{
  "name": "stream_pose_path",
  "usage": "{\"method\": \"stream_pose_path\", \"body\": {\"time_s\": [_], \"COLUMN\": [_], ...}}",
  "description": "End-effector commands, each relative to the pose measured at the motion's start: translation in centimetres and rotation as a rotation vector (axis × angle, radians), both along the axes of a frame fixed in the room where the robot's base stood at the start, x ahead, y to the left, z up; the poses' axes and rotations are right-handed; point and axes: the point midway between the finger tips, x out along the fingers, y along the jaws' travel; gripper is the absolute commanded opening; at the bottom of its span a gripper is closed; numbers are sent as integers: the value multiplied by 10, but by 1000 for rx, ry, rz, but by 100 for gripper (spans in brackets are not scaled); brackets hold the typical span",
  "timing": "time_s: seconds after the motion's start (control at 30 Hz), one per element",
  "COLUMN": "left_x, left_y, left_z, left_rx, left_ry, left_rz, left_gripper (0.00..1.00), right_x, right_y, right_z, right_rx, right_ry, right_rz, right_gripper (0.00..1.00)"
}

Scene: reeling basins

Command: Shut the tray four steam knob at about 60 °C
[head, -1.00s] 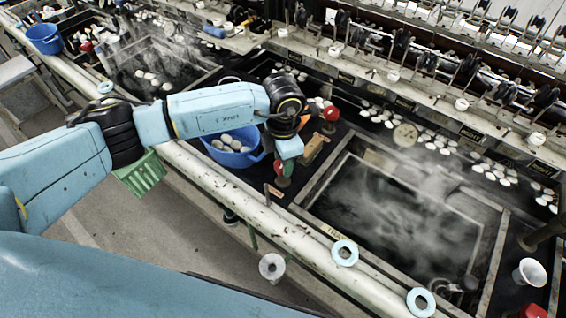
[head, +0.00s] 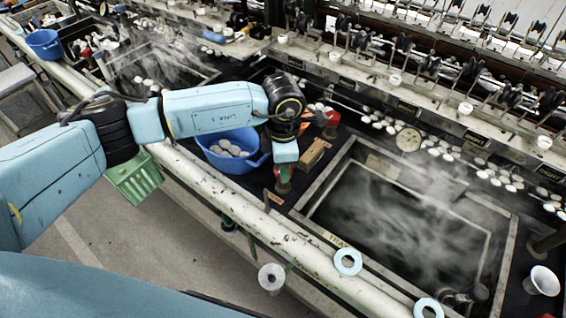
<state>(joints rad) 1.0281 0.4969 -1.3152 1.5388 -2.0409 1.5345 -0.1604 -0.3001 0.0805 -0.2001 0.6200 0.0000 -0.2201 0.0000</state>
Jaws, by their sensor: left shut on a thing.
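The steaming basin (head: 312,205) with a "TRAY" label on its front edge fills the right middle of the head view; the tray number is not readable. A round pale dial (head: 408,139) stands at its back edge; its reading is too small to tell. My left gripper (head: 284,166) points down at the basin's left front corner, shut on a small valve knob (head: 284,187). The gripper mostly hides the knob; only its lower part and greenish base show. A second, red knob (head: 333,118) stands farther back, apart from the gripper. My right gripper is not in view.
A blue bowl (head: 252,166) of cocoons stands just left of my gripper, and a wooden block (head: 314,153) to its right. A pale pipe (head: 235,207) runs along the front. A green basket (head: 134,180) hangs below my left arm. A white cup (head: 542,281) stands far right.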

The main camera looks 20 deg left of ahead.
Motion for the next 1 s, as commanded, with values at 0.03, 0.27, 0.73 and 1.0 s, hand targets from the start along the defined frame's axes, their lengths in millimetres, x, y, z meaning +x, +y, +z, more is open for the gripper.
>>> {"method": "stream_pose_path", "body": {"time_s": [0.03, 0.27, 0.73, 1.0], "left_x": [0, 0, 1, 1], "left_y": [0, 0, 0, 0], "left_z": [1, 1, 34, 95], "left_rx": [0, 0, 0, -2], "left_ry": [-2, -1, -5, -6], "left_rz": [-3, -1, -1, -1], "left_gripper": [42, 62, 62, 62], "right_x": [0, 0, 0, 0], "right_y": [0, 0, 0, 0], "right_z": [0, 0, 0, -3], "right_rx": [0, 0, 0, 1], "right_ry": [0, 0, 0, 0], "right_rz": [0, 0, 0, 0], "right_gripper": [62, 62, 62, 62]}}
